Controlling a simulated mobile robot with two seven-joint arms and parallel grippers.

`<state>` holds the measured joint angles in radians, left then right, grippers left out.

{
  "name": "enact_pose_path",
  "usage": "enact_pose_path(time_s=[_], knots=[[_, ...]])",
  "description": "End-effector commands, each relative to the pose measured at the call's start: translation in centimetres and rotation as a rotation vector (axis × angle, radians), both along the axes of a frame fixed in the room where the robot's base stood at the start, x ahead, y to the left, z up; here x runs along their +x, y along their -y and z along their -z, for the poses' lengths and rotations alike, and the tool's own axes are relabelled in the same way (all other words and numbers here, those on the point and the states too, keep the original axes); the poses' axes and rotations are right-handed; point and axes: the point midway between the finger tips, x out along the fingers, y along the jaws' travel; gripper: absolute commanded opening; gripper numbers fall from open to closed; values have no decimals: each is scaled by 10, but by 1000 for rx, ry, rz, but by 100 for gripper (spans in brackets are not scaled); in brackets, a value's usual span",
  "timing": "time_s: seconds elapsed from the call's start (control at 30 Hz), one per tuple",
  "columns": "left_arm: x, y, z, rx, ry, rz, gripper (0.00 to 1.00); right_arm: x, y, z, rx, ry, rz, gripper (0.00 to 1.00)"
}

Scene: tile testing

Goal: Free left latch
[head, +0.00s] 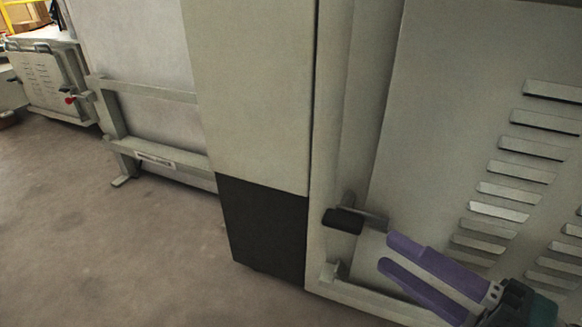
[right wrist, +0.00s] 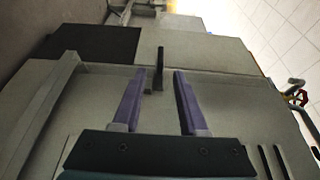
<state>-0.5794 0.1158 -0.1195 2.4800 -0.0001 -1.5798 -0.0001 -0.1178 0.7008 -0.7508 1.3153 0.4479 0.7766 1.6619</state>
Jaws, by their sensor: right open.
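A latch with a dark block-shaped handle (head: 343,220) sits at the lower left edge of a grey vented panel (head: 435,110). My right gripper (head: 386,252), with two purple fingers, comes in from the lower right and is open. Its fingertips are just right of and slightly below the latch handle in the head view, and they look apart from it. In the right wrist view the dark upright latch handle (right wrist: 159,66) stands between and just beyond the tips of the spread fingers (right wrist: 157,76). My left gripper is not in view.
A tall grey cabinet with a black lower panel (head: 264,225) stands left of the latch. A lower frame rail (head: 365,299) runs under the latch. Another machine with a red knob (head: 70,100) stands far left. The floor (head: 110,240) at left is clear.

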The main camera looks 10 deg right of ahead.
Motion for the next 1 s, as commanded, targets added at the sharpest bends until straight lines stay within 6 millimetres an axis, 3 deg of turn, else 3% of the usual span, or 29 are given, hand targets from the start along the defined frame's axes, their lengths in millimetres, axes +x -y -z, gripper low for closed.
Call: enact_pose_path(time_s=[0.4, 0.83, 1.0], knots=[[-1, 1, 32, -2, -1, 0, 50, 62, -42, 1, 1, 4, 0, 42], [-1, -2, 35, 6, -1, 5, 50, 73, -48, -1, -2, 0, 0, 42], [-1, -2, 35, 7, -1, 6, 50, 72, -48, -1, -2, 0, 0, 23]])
